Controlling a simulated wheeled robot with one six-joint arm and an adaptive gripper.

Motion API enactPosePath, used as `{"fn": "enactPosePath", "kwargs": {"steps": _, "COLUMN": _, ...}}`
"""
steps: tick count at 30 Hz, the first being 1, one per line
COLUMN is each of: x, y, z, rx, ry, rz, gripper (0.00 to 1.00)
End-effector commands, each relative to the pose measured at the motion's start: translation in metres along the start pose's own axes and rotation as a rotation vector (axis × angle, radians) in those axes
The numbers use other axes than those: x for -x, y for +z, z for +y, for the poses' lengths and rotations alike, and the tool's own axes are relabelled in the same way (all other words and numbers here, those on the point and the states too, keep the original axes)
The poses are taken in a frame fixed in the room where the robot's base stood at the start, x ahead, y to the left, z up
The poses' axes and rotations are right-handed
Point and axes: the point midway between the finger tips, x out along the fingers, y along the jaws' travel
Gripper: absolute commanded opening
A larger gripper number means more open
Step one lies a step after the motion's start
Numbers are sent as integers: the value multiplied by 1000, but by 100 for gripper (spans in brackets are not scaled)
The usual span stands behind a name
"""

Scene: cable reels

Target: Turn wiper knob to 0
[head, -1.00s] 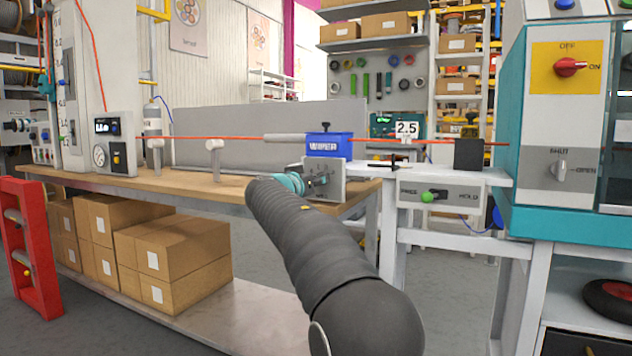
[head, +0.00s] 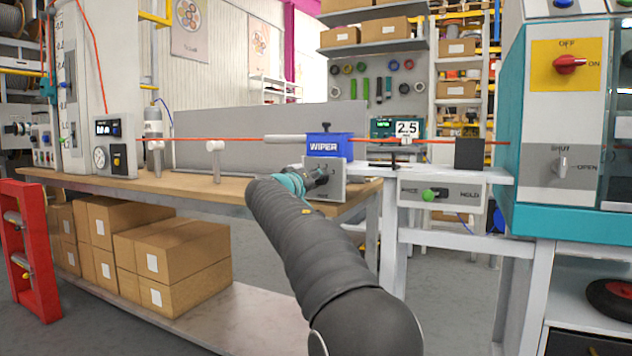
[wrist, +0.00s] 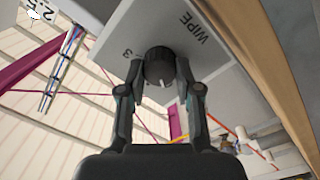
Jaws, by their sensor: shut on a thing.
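The wiper knob (wrist: 160,66) is a black round knob with a white pointer line, on a pale panel (wrist: 208,28) lettered "WIPE" with a "3" beside the knob. The rest of the lettering is hidden or out of view. My gripper (wrist: 160,80) has its two fingers on either side of the knob and is shut on it. In the head view my gripper (head: 316,178) is at the small panel (head: 335,191) below the blue WIPER box (head: 324,149). My arm and gripper hide most of the knob there.
An orange cable (head: 240,139) runs across above the wooden bench (head: 120,182). A panel with a green knob (head: 429,195) is to the right, beside a teal and white machine (head: 560,220).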

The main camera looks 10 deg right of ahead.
Motion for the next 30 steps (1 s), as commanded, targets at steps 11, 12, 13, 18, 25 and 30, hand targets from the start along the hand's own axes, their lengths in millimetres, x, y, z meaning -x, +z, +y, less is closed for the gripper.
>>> {"fn": "enactPosePath", "kwargs": {"steps": 11, "x": 0, "y": 0, "z": 0, "rx": 48, "ry": 0, "rz": 2, "gripper": 0}}
{"fn": "enactPosePath", "kwargs": {"steps": 12, "x": 0, "y": 0, "z": 0, "rx": 48, "ry": 0, "rz": 2, "gripper": 0}}
{"fn": "enactPosePath", "kwargs": {"steps": 13, "x": 0, "y": 0, "z": 0, "rx": 48, "ry": 0, "rz": 2, "gripper": 0}}
{"fn": "enactPosePath", "kwargs": {"steps": 18, "x": 0, "y": 0, "z": -1, "rx": 48, "ry": 0, "rz": 2, "gripper": 0}}
{"fn": "enactPosePath", "kwargs": {"steps": 25, "x": 0, "y": 0, "z": 0, "rx": 47, "ry": 0, "rz": 2, "gripper": 59}}
{"fn": "enactPosePath", "kwargs": {"steps": 30, "x": 0, "y": 0, "z": 0, "rx": 47, "ry": 0, "rz": 2, "gripper": 59}}
